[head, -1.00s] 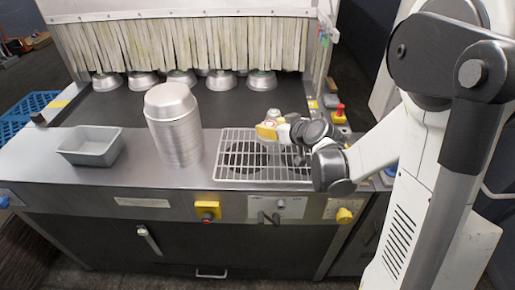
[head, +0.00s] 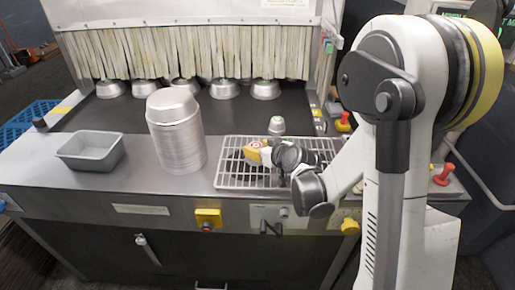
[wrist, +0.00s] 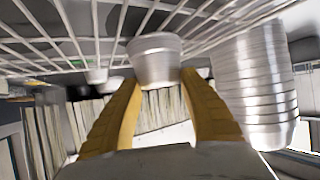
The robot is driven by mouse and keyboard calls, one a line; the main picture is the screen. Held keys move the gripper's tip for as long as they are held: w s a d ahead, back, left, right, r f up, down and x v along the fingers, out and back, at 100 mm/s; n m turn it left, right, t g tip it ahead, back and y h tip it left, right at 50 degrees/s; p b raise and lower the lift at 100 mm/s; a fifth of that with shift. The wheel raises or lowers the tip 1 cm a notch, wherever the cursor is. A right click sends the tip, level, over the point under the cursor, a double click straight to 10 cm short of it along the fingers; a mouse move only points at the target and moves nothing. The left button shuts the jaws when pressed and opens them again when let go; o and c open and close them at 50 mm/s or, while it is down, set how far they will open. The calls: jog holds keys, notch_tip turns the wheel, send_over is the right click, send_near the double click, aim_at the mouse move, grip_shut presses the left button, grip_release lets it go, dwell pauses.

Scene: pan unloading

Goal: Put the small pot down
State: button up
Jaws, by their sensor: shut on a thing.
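My gripper (head: 258,152) is low over the rack in the head view and shut on the pot. The head view does not clearly show the contact, nor whether the pot's rim touches the bars.
A tall stack of metal pans (head: 180,140) stands left of the rack; it also shows in the wrist view (wrist: 255,85). A grey tray (head: 90,153) sits further left. Several upturned bowls (head: 225,89) line the dark belt (head: 110,112) under the strip curtain (head: 190,52).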

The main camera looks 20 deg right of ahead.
jog(key=o, duration=1.1)
jog(key=shift+f, duration=0.1)
jog(key=shift+c, duration=0.2)
jog(key=shift+r+p, duration=0.3)
jog(key=s+r+m+g+h+p, duration=0.1)
jog(key=s+r, duration=0.3)
jog(key=s, duration=0.5)
jog(key=s+r+g+h, duration=0.1)
jog(key=s+r, duration=0.3)
jog(key=s, duration=0.6)
jog(key=s+r+m+g+p, duration=0.1)
jog(key=s+r+g, duration=0.2)
jog(key=s, duration=0.7)
jog(key=shift+s+a+r+m+h+p, duration=0.15)
jog(key=shift+s+r+m+h+p, duration=0.2)
jog(key=shift+r, duration=0.3)
jog(key=shift+w, duration=0.15)
